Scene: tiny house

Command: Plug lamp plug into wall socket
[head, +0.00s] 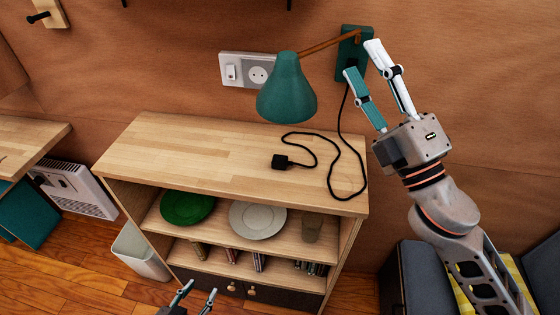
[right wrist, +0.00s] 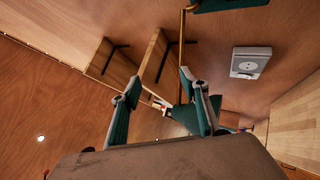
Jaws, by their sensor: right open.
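The black lamp plug (head: 281,161) lies on the wooden cabinet top, its cord (head: 335,160) curling right and up towards the lamp's wall mount. The green lamp (head: 287,90) hangs from the wall on an orange arm. The wall socket (head: 258,74) sits left of the lamp shade beside a switch; it also shows in the right wrist view (right wrist: 250,62). My right gripper (head: 361,58) is open and empty, raised near the lamp mount, well above and right of the plug. My left gripper (head: 202,286) is low in front of the cabinet, fingers apart and empty; only its tips show.
The cabinet top (head: 190,150) is otherwise clear. A green plate (head: 187,207), a pale plate (head: 257,220) and a cup (head: 311,228) stand on the shelf below. A dark seat (head: 415,275) is at the lower right. A white bin (head: 140,252) stands left of the cabinet.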

